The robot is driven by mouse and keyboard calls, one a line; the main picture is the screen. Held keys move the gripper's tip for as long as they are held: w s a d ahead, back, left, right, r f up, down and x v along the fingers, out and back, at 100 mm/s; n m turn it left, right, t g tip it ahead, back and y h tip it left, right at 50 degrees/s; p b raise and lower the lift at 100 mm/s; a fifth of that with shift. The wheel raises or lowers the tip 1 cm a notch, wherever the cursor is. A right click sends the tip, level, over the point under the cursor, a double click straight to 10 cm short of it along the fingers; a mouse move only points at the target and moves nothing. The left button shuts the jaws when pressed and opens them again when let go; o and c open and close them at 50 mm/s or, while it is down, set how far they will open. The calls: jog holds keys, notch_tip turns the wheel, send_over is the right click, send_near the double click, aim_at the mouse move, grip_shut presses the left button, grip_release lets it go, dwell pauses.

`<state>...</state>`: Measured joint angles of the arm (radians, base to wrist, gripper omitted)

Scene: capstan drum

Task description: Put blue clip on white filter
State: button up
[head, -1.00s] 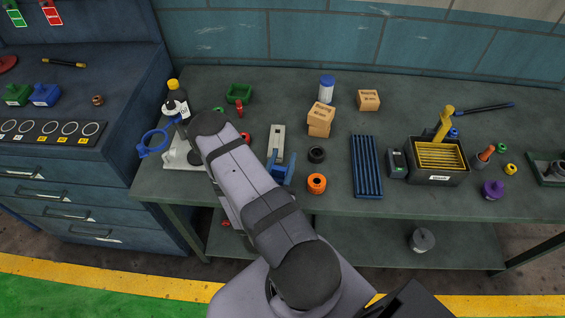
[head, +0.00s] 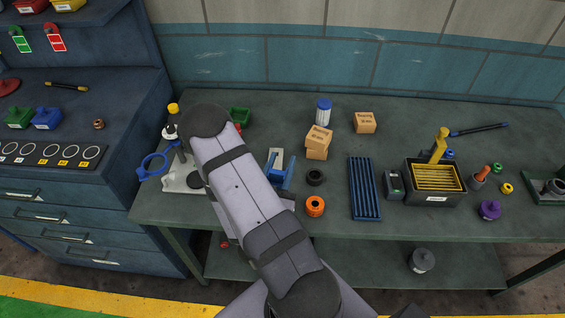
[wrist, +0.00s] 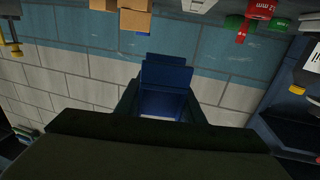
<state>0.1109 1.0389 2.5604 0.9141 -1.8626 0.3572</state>
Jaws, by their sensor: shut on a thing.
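The blue clip (head: 281,174) shows just right of my arm in the head view, above the front part of the bench. In the wrist view the blue clip (wrist: 167,76) sits between the dark fingers of my gripper (wrist: 165,105), which is shut on it. In the head view my arm hides most of the gripper. The white filter (head: 323,114), an upright white cylinder with a blue top, stands at the back of the bench behind the cardboard boxes. The clip is apart from it, nearer the front and to the left.
Cardboard boxes (head: 318,142) stand just in front of the filter, with another box (head: 365,122) to its right. A black ring (head: 315,177), an orange ring (head: 315,206) and a blue ribbed tray (head: 364,188) lie to the right. A green bin (head: 240,116) stands left.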

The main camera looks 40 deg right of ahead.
jog(key=w+d+f+b, duration=0.1)
jog(key=w, duration=0.3)
jog(key=w+d+f+n+t+y, duration=0.1)
jog(key=w+d, duration=0.1)
jog(key=w, duration=0.2)
jog(key=w+d+f+t+b, duration=0.1)
jog(key=w+d, duration=0.1)
jog(key=w, duration=0.2)
jog(key=shift+w+d+n+y+b, duration=0.2)
jog(key=shift+n+y+b, duration=0.1)
jog(key=shift+n+b, duration=0.1)
jog(key=w+d+r+n+t+y+b, duration=0.35)
jog(key=w+d+r, duration=0.2)
jog(key=d, duration=0.25)
jog(key=w+d+r+n+t+y+b, duration=0.2)
jog(key=w+d+r+y, duration=0.3)
jog(key=d, duration=0.4)
jog(key=s+d+r+h+b, duration=0.1)
jog(key=s+d+r+b, duration=0.15)
jog(key=d, duration=0.35)
jog(key=s+d+r+h+b, duration=0.1)
jog(key=s+d+b, duration=0.1)
jog(key=s+d, duration=0.25)
notch_tip(320, 180, down, 10)
jog(key=w+p, duration=0.1)
jog(key=shift+d+r+g, duration=0.15)
jog(key=shift+d+g, duration=0.25)
jog(key=shift+g, duration=0.05)
jog(key=shift+m, duration=0.25)
